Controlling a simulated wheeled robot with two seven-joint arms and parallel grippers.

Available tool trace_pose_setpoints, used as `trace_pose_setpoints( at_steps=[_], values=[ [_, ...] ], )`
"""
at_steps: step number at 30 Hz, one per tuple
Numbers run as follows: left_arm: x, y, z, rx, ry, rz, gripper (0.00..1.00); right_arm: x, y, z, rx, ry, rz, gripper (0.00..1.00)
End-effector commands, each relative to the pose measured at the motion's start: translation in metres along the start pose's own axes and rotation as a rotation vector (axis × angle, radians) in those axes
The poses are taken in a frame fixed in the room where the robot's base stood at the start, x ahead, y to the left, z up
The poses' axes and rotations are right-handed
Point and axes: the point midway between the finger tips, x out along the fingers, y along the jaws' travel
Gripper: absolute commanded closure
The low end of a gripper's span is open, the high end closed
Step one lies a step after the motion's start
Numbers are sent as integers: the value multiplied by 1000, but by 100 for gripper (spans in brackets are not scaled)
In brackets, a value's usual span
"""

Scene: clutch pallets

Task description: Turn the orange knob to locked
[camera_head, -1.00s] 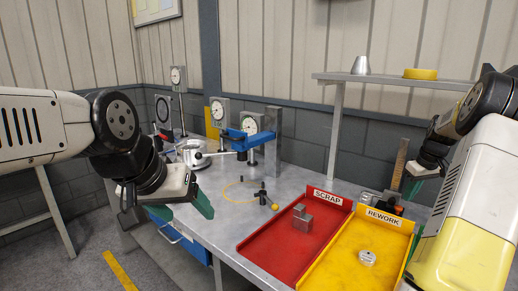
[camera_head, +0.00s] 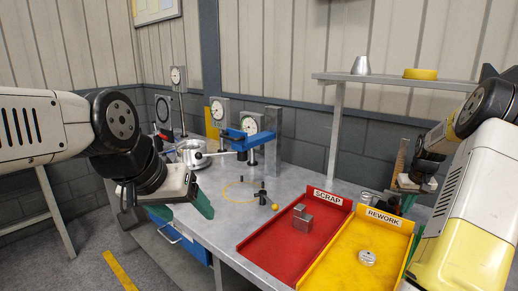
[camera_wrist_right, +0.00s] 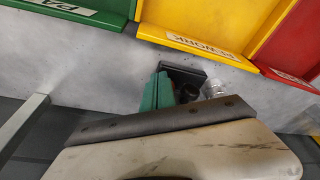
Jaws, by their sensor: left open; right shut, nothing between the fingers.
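I cannot make out an orange knob now; the spot behind the yellow tray where a small orange-red part showed earlier is covered by my right gripper (camera_head: 407,202). A small dark and silver device (camera_head: 370,197) stands there, partly hidden. In the right wrist view a black block (camera_wrist_right: 186,74) and a silver cylindrical part (camera_wrist_right: 214,88) lie just beyond the green fingers of the right gripper (camera_wrist_right: 164,92). The right gripper is shut and empty, pointing down; contact cannot be told. My left gripper (camera_head: 200,204) is open and empty at the bench's left front edge.
A red SCRAP tray (camera_head: 272,245) and a yellow REWORK tray (camera_head: 335,268) lie at the bench front. A green tray (camera_wrist_right: 85,10) shows in the right wrist view. Dial gauges and a blue-armed stand (camera_head: 247,138) occupy the back left. A shelf (camera_head: 395,81) overhangs the right.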

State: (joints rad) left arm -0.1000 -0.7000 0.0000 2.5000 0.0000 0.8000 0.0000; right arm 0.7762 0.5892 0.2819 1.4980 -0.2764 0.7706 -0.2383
Motion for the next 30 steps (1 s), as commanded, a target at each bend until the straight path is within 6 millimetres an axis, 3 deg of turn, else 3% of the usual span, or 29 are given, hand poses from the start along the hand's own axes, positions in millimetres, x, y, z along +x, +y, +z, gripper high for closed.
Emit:
trace_pose_setpoints(
  at_steps=[6,30],
  values=[
    [0,0,0,0,0,0,30,9,0,2,0,0,0,100],
    [0,0,0,0,0,0,30,10,0,-1,0,0,0,100]
  ],
)
